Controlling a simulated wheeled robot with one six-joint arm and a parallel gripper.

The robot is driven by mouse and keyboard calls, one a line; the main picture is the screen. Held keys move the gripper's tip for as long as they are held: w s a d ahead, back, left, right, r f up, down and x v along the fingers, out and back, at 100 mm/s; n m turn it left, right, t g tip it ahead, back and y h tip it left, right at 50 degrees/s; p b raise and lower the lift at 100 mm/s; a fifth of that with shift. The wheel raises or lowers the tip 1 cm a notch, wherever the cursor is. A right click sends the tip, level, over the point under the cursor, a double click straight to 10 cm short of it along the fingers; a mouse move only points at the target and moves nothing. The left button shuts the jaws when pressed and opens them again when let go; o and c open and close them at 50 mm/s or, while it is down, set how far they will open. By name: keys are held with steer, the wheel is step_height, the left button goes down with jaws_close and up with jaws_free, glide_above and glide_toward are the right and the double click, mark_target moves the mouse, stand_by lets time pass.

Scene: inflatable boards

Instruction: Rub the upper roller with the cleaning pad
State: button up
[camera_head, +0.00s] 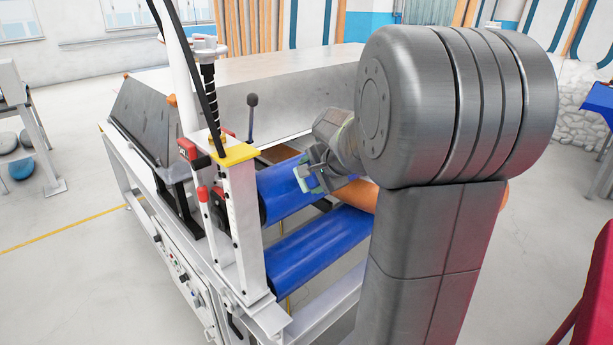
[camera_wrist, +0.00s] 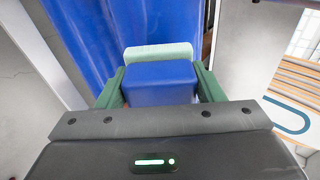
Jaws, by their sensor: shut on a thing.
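The upper roller (camera_head: 284,192) is a blue cylinder in the machine frame, and its blue surface fills the upper left of the wrist view (camera_wrist: 92,35). My gripper (camera_head: 318,175) is at the upper roller's right part. In the wrist view its green fingers are shut on the cleaning pad (camera_wrist: 160,80), a blue block with a pale green front layer. The pad's pale green face also shows in the head view (camera_head: 303,179). That face is at the upper roller's surface. I cannot tell whether it touches or is slightly apart.
A blue lower roller (camera_head: 318,246) lies below the upper one. A white upright post with a yellow top plate (camera_head: 233,155) stands at the rollers' left end. A long grey machine bed (camera_head: 270,85) lies behind. My arm hides the rollers' right ends.

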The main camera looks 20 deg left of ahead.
steer(key=shift+v, duration=1)
steer(key=shift+w, duration=0.1)
steer(key=p+v, duration=0.1)
steer(key=v, duration=0.2)
steer(key=shift+w+d, duration=0.15)
steer(key=shift+w, duration=0.05)
steer(key=shift+f, duration=0.15)
steer(key=shift+s+a+b+x, duration=0.15)
steer(key=shift+b+x, duration=0.15)
steer(key=shift+x, duration=0.85)
steer(key=shift+s+a+b+x, duration=0.15)
steer(key=shift+b+x, duration=0.2)
steer(key=shift+x, duration=0.8)
steer(key=shift+s+a+b+x, duration=0.15)
steer(key=shift+b+x, duration=0.15)
steer(key=shift+x, duration=0.85)
steer(key=shift+x, duration=0.85)
